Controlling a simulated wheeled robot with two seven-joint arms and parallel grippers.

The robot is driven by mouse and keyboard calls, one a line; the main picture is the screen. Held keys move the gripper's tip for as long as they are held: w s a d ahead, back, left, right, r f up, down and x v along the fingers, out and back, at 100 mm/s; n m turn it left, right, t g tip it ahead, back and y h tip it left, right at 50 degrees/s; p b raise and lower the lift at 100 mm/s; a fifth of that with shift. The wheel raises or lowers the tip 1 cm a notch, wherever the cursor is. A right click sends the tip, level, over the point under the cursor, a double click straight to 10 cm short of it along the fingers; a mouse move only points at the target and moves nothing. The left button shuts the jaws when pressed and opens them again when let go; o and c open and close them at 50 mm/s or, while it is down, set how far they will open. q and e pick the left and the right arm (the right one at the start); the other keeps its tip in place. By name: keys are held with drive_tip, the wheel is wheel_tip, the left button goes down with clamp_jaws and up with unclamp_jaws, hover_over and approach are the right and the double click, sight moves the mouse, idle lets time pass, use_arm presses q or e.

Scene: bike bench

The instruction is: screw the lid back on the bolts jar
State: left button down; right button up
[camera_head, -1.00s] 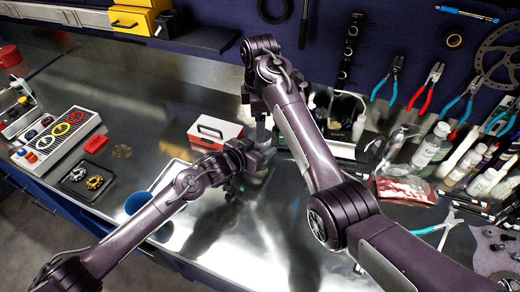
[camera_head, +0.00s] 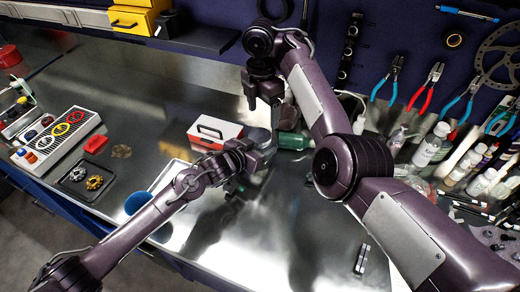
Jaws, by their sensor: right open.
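My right gripper (camera_head: 264,108) is open, pointing down above my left gripper, near the middle of the bench. My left gripper (camera_head: 256,165) is low over the bench beside the red and white box. Its fingertips are small and partly covered, so whether it is shut on something is unclear. The bolts jar and its lid cannot be made out clearly; the two grippers cover the spot between them.
A red and white box (camera_head: 214,132) stands just left of the grippers. A blue round container (camera_head: 138,203) is partly behind my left arm. A green item (camera_head: 293,140) lies behind the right gripper. Bottles (camera_head: 433,146) crowd the right; the front middle of the bench (camera_head: 290,235) is clear.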

sight(260, 135)
drive_tip(key=shift+s+a+r+n, duration=0.2)
drive_tip(key=shift+a+r+n, duration=0.2)
drive_tip(key=shift+n, duration=0.3)
drive_tip(key=shift+f, duration=0.15)
drive_tip(key=shift+f, duration=3.9)
drive_tip(key=c, duration=1)
drive_tip(key=m, duration=0.6)
drive_tip(key=shift+m, duration=0.3)
